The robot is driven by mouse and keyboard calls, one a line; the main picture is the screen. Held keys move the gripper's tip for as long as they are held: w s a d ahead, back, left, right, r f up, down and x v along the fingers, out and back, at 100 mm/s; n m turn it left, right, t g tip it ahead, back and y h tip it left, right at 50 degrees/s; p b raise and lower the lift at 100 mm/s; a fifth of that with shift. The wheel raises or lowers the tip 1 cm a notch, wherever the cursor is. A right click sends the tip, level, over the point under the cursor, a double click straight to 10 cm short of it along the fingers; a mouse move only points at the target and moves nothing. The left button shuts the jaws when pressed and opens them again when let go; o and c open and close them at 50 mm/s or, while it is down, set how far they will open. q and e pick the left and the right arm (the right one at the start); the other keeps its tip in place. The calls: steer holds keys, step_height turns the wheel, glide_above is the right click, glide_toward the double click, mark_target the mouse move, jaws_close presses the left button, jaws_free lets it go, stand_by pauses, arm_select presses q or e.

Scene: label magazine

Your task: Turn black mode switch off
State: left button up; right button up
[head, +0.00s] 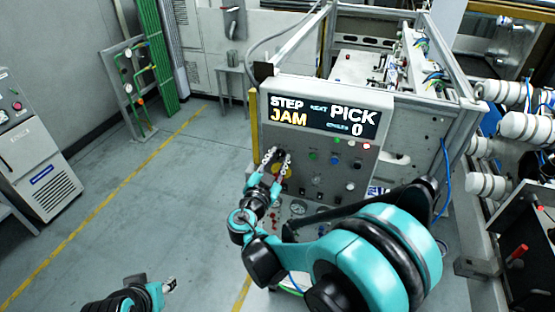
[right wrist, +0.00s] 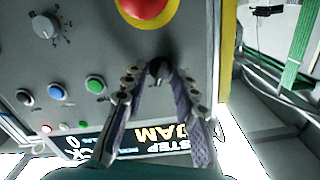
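The black mode switch (right wrist: 157,70) is a small dark knob on the grey control panel (head: 340,175), below the display, near the panel's left edge in the head view. My right gripper (right wrist: 159,76) points at the panel with one finger on each side of the switch. Its fingers are partly open and close to the knob; contact is unclear. In the head view the right gripper (head: 276,158) covers the switch. My left gripper (head: 168,286) is at the bottom left, low and away from the panel; its finger gap is unclear.
The display (head: 322,116) reads STEP JAM, NEXT PICK, CYCLES 0. A red emergency button (right wrist: 148,8) on a yellow base lies close to the switch. Coloured buttons (right wrist: 95,84) and a grey rotary knob (right wrist: 46,25) sit beside it. Floor left of the machine is clear.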

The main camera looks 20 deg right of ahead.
jaws_close()
steer(key=shift+n, duration=0.5)
steer(key=n+b, duration=0.1)
steer(key=n, duration=0.2)
steer(key=n+b, duration=0.1)
steer(key=n, duration=0.2)
steer(key=shift+a+n, duration=0.15)
steer(key=shift+n, duration=0.15)
steer(key=n+b, duration=0.1)
steer(key=n, duration=0.4)
steer(key=shift+w+f+b, duration=0.1)
steer(key=shift+b, duration=0.25)
steer(key=n, duration=0.5)
steer(key=shift+a+b, duration=0.1)
steer(key=shift+b, duration=0.3)
steer(key=shift+n, duration=0.3)
